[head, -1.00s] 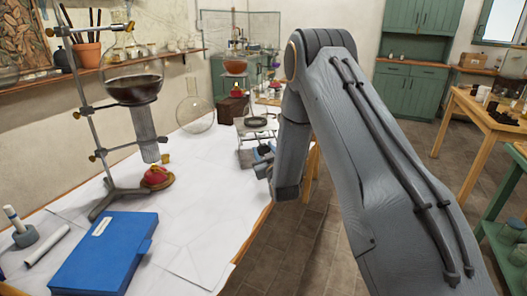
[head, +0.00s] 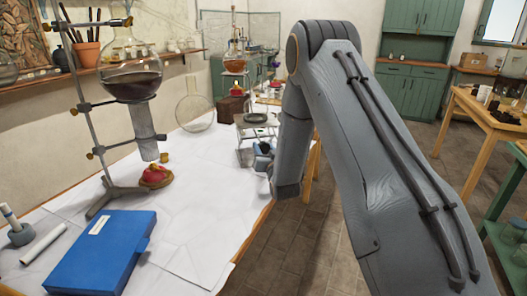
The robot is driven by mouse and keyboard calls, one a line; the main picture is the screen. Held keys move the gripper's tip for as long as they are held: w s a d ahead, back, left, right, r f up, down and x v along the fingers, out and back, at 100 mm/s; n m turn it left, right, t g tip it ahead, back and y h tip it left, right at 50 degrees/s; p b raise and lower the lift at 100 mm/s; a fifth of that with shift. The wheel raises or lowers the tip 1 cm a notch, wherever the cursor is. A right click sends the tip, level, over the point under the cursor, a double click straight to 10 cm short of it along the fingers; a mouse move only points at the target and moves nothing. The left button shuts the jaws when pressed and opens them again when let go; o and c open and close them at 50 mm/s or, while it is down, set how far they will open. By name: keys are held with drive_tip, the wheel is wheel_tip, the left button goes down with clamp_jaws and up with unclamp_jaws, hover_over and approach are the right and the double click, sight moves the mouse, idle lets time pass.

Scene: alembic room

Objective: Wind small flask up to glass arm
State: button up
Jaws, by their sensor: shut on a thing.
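My gripper (head: 263,157) is at the right side of this stand, low down, partly hidden by my own arm. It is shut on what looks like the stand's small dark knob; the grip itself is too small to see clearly. The glass arm cannot be made out with certainty among the glassware at the back.
A large flask (head: 133,82) of dark liquid hangs on a clamp stand (head: 86,118) at left, over a red burner (head: 156,175). A blue box (head: 101,251) lies in front. A clear round flask (head: 194,114) stands by the wall. The front middle of the bench is clear.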

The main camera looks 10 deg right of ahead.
drive_tip(key=m+b, duration=0.2)
drive_tip(key=m, duration=0.5)
drive_tip(key=m+b, duration=0.1)
drive_tip(key=m, duration=0.5)
drive_tip(key=shift+m, duration=0.4)
drive_tip(key=m+b, duration=0.1)
drive_tip(key=m, duration=0.4)
drive_tip(key=shift+r+m+b, duration=0.1)
drive_tip(key=shift+m+b, duration=0.35)
drive_tip(key=shift+m, duration=1.85)
drive_tip(key=o, duration=1.1)
drive_tip(key=shift+c, duration=0.2)
